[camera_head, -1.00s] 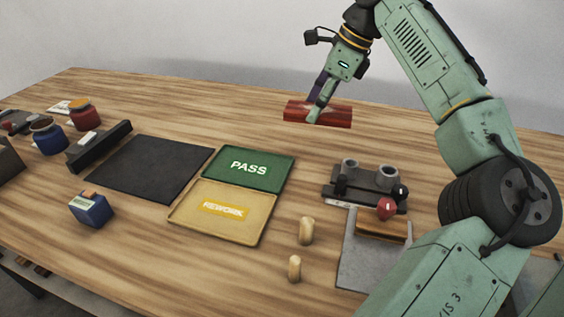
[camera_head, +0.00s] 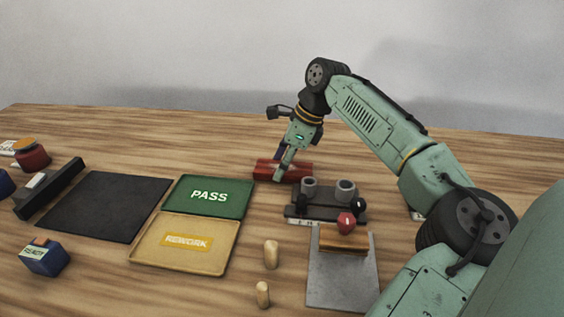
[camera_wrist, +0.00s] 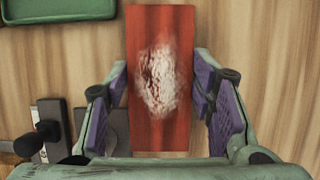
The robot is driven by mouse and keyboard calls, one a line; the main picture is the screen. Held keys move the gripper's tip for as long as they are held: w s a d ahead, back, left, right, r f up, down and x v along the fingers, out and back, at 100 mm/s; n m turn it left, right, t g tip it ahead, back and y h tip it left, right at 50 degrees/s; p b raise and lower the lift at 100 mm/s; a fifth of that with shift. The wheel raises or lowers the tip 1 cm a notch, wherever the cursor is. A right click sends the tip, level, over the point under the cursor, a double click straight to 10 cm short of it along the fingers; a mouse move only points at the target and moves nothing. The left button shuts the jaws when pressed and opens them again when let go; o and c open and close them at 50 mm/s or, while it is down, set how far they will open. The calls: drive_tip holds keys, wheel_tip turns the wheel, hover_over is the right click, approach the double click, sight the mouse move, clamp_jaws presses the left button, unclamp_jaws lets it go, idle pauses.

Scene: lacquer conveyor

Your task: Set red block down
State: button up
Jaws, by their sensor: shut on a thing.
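The red block (camera_head: 297,171) is a long, flat-faced piece behind the grey fixture in the head view. My gripper (camera_head: 283,172) is over it with its fingers down around its middle. In the wrist view the red block (camera_wrist: 163,115) lies between the two purple-padded fingers of my gripper (camera_wrist: 163,100), which are shut on it. Its face carries a pale, scuffed patch. The block is low, close to the wooden table (camera_head: 130,125); I cannot tell whether it touches the wood.
A dark fixture (camera_head: 325,204) with two grey cups stands just in front of the block. The green PASS tray (camera_head: 236,184) and yellow REWORK tray (camera_head: 150,258) are to the left. A grey plate (camera_head: 340,285) and two wooden pegs (camera_head: 271,254) are nearer. The table behind is clear.

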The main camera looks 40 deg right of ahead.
drive_tip(key=shift+f, duration=0.1)
drive_tip(key=o, duration=1.2)
